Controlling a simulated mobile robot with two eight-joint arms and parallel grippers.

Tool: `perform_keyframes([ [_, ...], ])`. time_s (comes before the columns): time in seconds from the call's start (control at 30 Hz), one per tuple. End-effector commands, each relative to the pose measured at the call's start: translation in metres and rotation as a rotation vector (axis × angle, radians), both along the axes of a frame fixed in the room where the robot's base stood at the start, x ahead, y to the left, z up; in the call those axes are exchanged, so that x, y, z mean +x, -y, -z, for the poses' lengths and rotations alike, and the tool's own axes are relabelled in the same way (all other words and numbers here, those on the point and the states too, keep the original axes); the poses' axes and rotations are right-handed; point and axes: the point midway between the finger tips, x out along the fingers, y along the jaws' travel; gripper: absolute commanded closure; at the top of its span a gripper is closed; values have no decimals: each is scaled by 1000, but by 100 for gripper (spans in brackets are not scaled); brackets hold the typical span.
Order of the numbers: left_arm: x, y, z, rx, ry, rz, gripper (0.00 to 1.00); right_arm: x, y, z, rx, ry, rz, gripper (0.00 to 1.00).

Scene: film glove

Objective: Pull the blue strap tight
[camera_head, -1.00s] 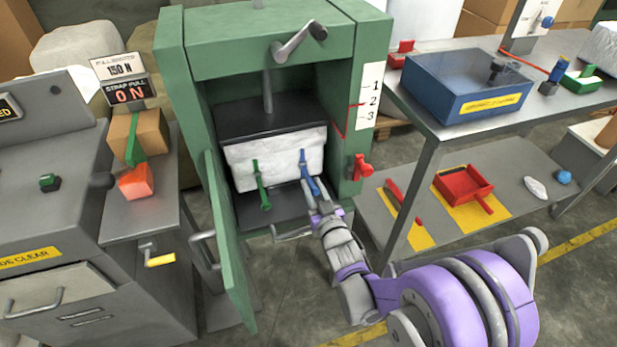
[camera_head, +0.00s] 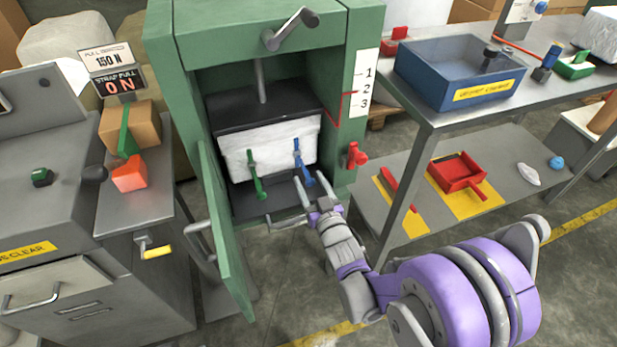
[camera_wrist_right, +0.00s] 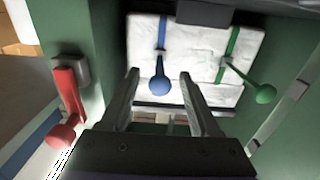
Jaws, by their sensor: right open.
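A white wrapped bale (camera_head: 270,145) sits in the green press under a dark plate. The blue strap (camera_head: 296,148) runs down the right part of its front and ends in a blue handle (camera_head: 308,179). My right gripper (camera_head: 312,180) is open in front of the press, its fingers either side of the blue handle. In the right wrist view, the blue handle (camera_wrist_right: 160,86) lies between the two open fingers, with a visible space on each side. The blue strap (camera_wrist_right: 162,35) rises above it. My left gripper is not in view.
A green strap (camera_head: 252,163) with its own handle hangs left of the blue one. The open green door (camera_head: 225,230) stands left of my arm. A red lever (camera_head: 356,155) is on the right post. The strap pull display (camera_head: 118,80) reads 0 N.

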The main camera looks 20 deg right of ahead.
Motion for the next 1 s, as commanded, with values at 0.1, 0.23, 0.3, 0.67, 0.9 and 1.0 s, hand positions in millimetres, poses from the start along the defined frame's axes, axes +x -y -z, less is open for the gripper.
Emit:
perform_keyframes([
  [0.1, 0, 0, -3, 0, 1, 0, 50, -25, 1, -1, -1, 0, 0, 37],
  [0.23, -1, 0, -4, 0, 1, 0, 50, -52, 2, -1, 0, 0, 1, 37],
  [0.3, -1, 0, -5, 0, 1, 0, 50, -65, 2, -1, -1, 0, 1, 37],
  [0.67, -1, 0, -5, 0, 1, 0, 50, -91, 3, 0, 0, 0, 0, 37],
  [0.9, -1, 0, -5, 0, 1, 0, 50, -91, 3, 0, 0, 0, 0, 37],
  [1.0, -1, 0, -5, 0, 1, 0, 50, -91, 3, 0, 0, 0, 0, 37],
])
